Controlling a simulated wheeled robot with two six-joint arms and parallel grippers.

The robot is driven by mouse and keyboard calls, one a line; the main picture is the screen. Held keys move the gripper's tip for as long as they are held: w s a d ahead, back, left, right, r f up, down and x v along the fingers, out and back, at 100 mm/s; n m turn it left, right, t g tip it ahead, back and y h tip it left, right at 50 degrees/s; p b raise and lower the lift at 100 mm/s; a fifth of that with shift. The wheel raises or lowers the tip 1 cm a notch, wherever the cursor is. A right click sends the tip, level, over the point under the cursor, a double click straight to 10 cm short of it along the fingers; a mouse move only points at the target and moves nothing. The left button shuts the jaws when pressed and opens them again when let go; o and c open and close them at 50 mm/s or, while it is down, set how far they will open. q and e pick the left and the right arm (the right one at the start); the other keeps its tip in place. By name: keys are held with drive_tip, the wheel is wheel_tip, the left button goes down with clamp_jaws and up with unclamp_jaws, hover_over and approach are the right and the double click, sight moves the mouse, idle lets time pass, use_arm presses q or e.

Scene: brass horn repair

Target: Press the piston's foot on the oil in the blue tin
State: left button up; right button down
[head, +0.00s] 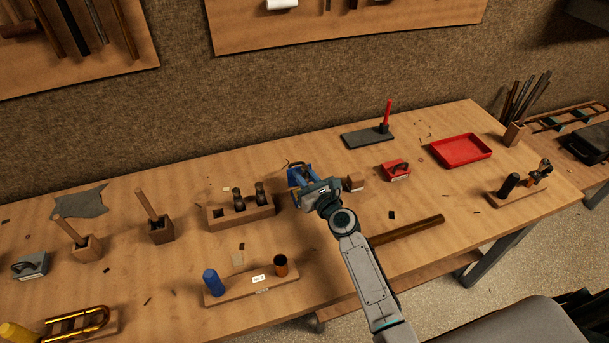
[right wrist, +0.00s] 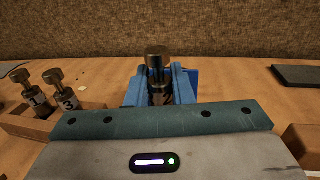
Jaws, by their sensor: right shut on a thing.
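My right gripper (head: 308,182) is over the back middle of the table, shut on a dark metal piston. In the right wrist view the piston (right wrist: 157,62) stands upright between the blue fingers, its round knob on top and a partly covered number on its side. The blue tin (head: 293,170) appears at the gripper, mostly hidden by it; a dark curved handle shows above. A darker blue patch behind the fingers in the right wrist view may be this tin. The piston's foot is hidden, so I cannot tell whether it touches the oil. My left gripper is out of view.
A wooden rack (head: 228,217) left of the gripper holds two pistons, numbered 1 and 3, beside an empty hole. A red tin (head: 396,172), a wooden block (head: 355,183) and a red tray (head: 461,140) lie to the right. A wooden rod (head: 407,231) lies near my right arm.

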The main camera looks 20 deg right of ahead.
sight(304, 167)
drive_tip(key=shift+f+b, duration=0.3)
drive_tip(key=shift+f, duration=0.25)
idle(1.0)
wheel_tip(304, 167, up, 7)
drive_tip(key=p, duration=0.7)
drive_tip(key=shift+r, duration=0.15)
idle(0.7)
